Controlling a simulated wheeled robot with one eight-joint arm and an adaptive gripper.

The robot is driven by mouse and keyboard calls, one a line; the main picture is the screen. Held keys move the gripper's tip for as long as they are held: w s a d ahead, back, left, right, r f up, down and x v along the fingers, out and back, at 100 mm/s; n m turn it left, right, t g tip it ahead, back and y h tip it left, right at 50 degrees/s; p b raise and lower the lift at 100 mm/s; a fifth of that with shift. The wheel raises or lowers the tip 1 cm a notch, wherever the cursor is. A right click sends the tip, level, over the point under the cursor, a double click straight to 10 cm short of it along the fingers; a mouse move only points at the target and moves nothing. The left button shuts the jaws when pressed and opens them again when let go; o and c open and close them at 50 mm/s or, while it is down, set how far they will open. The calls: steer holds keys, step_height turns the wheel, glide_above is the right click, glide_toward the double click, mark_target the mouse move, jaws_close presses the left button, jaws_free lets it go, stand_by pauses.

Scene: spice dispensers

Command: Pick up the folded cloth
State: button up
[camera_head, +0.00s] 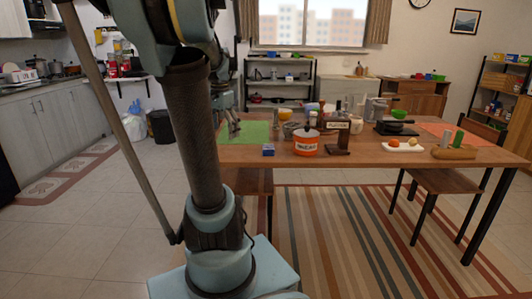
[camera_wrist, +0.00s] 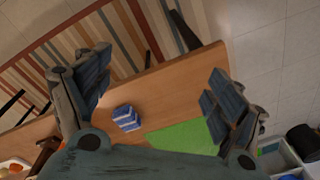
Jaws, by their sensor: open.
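The folded cloth looks like a small blue block with white stripes. In the wrist view the folded cloth (camera_wrist: 126,118) lies on the wooden table between my two spread fingers, nearer the left one. In the head view the folded cloth (camera_head: 268,149) is near the table's front left edge, in front of the green mat. My gripper (camera_wrist: 158,70) is open and empty, apart from the cloth, with its fingers wide. In the head view my gripper (camera_head: 231,130) is near the table's left end by the green mat, partly hidden by my arm.
The green mat (camera_head: 258,131) lies beside the cloth. An orange pot (camera_head: 306,146) stands to its right, then a wooden stand with a sign (camera_head: 337,127). A white tray (camera_head: 388,149) and bread (camera_head: 453,154) are farther right. The table's front edge is close to the cloth.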

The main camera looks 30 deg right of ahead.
steer(key=w+d+r+m, duration=0.1)
steer(key=w+d+m, duration=0.2)
steer(key=d, duration=0.4)
steer(key=w+d+r+m, duration=0.2)
steer(key=d+m, duration=0.1)
steer(key=d, duration=0.3)
steer(key=m, duration=0.5)
glide_above(268, 147)
steer(key=shift+g, duration=0.4)
steer(key=f, duration=1.7)
steer(key=shift+w+d+f, duration=0.1)
steer(key=shift+w+f, duration=0.1)
steer(key=c, duration=1.1)
steer(key=shift+o, duration=0.2)
steer(key=shift+n, duration=0.3)
step_height(268, 147, up, 10)
